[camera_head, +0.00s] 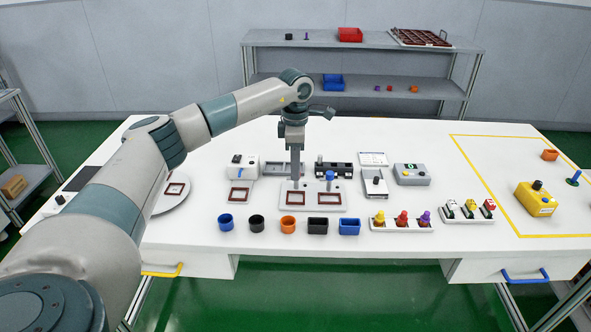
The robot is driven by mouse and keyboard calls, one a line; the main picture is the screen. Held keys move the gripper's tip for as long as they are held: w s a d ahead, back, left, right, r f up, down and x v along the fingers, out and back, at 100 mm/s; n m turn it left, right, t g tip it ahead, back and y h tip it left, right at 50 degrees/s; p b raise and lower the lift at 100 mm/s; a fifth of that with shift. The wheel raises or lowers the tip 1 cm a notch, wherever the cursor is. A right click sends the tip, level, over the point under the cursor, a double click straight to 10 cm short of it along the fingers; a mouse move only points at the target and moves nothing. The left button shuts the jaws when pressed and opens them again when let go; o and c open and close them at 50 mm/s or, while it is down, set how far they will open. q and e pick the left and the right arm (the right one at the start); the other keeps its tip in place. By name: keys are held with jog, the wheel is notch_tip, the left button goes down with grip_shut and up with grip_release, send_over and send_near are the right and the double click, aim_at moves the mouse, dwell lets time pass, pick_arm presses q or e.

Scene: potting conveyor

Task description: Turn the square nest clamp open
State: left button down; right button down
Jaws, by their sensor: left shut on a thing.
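My left gripper (296,174) points straight down over a light nest plate (313,210) in the middle of the white table. Its fingers are shut on the clamp behind the left nest, and they hide most of that clamp. Two square brown-rimmed nests sit side by side on the plate, the left nest (295,198) just in front of my fingers and the right nest (328,198). A clamp with a blue knob (329,175) stands upright behind the right nest, apart from my gripper. How far the held clamp is turned cannot be made out. My right gripper is not in view.
A row of small pots, including an orange pot (288,224) and a blue square one (349,227), stands in front of the plate. A black block (333,169) and a white device (374,184) are close by. A yellow box (535,199) stands at the right.

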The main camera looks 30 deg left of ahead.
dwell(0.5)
pick_arm(q)
jog(key=c, duration=1.6)
grip_release()
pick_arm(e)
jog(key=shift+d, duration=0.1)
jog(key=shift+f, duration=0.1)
pick_arm(q)
jog(key=shift+r, duration=0.1)
